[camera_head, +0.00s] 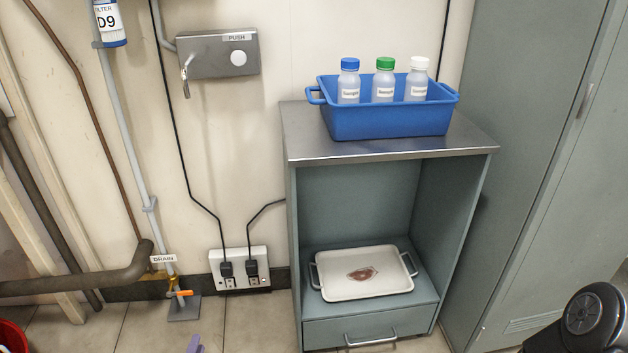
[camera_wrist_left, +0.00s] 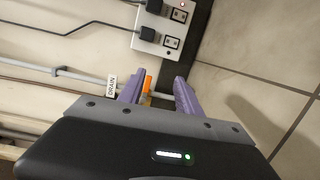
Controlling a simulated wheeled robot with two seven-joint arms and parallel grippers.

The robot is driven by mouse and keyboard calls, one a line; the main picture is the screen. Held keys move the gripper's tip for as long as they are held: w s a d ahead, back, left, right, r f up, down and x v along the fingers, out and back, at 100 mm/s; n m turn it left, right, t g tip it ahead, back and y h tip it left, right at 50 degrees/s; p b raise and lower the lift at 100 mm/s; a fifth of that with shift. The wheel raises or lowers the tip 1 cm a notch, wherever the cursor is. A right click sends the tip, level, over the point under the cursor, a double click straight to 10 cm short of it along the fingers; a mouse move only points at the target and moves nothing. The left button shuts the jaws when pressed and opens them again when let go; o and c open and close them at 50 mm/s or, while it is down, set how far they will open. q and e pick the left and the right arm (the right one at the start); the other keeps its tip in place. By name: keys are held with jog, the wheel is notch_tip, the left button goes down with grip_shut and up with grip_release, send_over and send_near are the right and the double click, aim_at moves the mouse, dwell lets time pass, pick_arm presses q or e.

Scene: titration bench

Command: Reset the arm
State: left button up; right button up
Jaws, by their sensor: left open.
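My left gripper (camera_wrist_left: 156,88) is open in the left wrist view, its two purple fingers apart with nothing between them. The orange drain valve handle (camera_wrist_left: 148,82) shows behind the gap between the fingers; I cannot tell the distance. In the head view only a purple tip of the left gripper (camera_head: 195,345) shows at the bottom edge, below the drain valve (camera_head: 180,293). The rest of that gripper is cut off. A black part of my own body shows at the bottom right of the head view. My right gripper is not in view.
A grey cabinet (camera_head: 291,230) holds a blue bin (camera_head: 390,122) with three capped bottles on top and a white tray (camera_head: 335,290) with a brown stain inside. A socket panel (camera_head: 238,255) has two plugs. A red bucket (camera_head: 12,337) stands lower left. Open floor lies in front.

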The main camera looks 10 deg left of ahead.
pick_arm(q)
jog(key=d+m+g+h, duration=0.75)
jog(key=d+h, duration=0.45)
jog(key=d, duration=1.7)
jog(key=s+d+r+m+g+y, duration=0.1)
jog(key=s+d+m+g, duration=0.2)
jog(key=s+d+g, duration=0.35)
jog(key=s+d+r+m+g, duration=0.1)
jog(key=s+d+m+g, duration=0.25)
jog(key=s, duration=0.65)
jog(key=s+a+r+m+y, duration=0.1)
jog(key=s+r+m+y, duration=0.15)
jog(key=s, duration=0.25)
jog(key=s+d+r+m+p, duration=0.1)
jog(key=s+r+p, duration=0.1)
jog(key=r+p, duration=1.3)
jog(key=s+d+r+m+t+y+p, duration=0.1)
jog(key=r+p, duration=1.4)
jog(key=r, duration=0.6)
jog(key=shift+s+d+p, duration=0.15)
jog(key=shift+s+p, duration=0.15)
jog(key=shift+s, duration=0.05)
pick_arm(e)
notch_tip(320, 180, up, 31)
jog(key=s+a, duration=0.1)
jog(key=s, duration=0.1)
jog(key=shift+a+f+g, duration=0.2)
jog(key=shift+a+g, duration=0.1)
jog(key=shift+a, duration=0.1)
